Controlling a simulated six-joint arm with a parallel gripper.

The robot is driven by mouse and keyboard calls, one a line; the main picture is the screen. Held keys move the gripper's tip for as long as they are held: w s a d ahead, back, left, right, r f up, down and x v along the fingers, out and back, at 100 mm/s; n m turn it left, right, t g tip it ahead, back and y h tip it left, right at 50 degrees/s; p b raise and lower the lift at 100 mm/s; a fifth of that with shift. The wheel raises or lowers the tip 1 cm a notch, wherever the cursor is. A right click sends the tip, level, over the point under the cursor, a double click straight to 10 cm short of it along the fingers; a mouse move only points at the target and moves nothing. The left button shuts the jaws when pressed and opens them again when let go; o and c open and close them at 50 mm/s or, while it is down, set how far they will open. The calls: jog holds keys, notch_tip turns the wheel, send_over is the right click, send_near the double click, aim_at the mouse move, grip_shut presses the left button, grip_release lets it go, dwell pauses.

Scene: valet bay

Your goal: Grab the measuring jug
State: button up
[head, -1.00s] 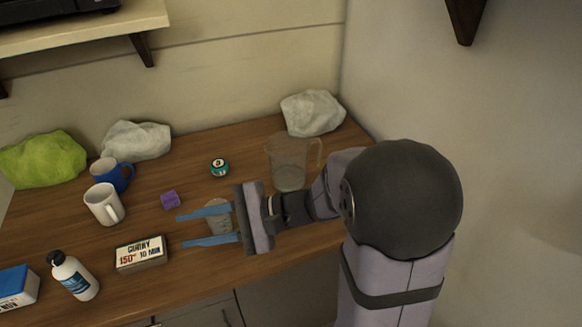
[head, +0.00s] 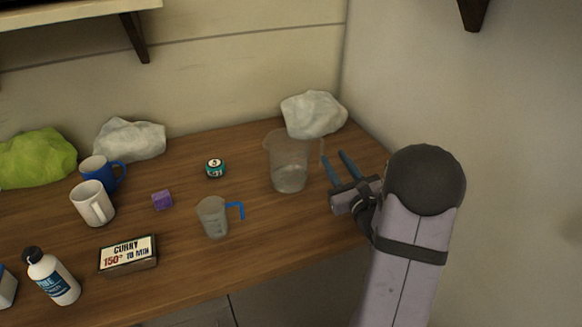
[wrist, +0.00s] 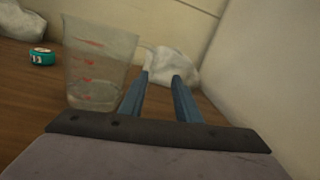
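A large clear measuring jug (head: 289,165) stands upright near the back right of the wooden counter. In the wrist view the jug (wrist: 97,70) shows red marks on its side, left of my fingers. A smaller clear jug (head: 212,218) with a blue handle stands nearer the front. My gripper (head: 333,157) is just right of the large jug, on its handle side, fingers pointing toward the back. In the wrist view my gripper (wrist: 161,77) is open, with a gap between the blue fingers and no object clearly held. The large jug's handle is hard to make out there.
A white bag (head: 313,114) lies behind the large jug, close to the right wall (head: 480,120). A teal tin (head: 215,168) and a purple cube (head: 162,200) stand to the left.

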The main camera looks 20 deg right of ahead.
aim_at(320, 164)
jog(key=shift+s+a+f+m+g+y, duration=0.2)
jog(key=shift+a+f+m, duration=0.15)
jog(key=shift+a+f, duration=0.2)
jog(key=shift+s+a+f+m+g+y, duration=0.1)
jog(key=shift+s+a+f+m+g, duration=0.1)
jog(key=shift+a+f+m, duration=0.3)
jog(key=shift+w+d+p, duration=0.25)
jog(key=shift+w+p, duration=0.35)
jog(key=shift+w, duration=0.95)
jog(key=shift+w+d+p, duration=0.2)
jog(key=shift+w+p, duration=0.4)
jog(key=shift+w, duration=0.9)
jog(key=shift+w+d+f, duration=0.1)
jog(key=shift+w, duration=0.55)
grip_shut()
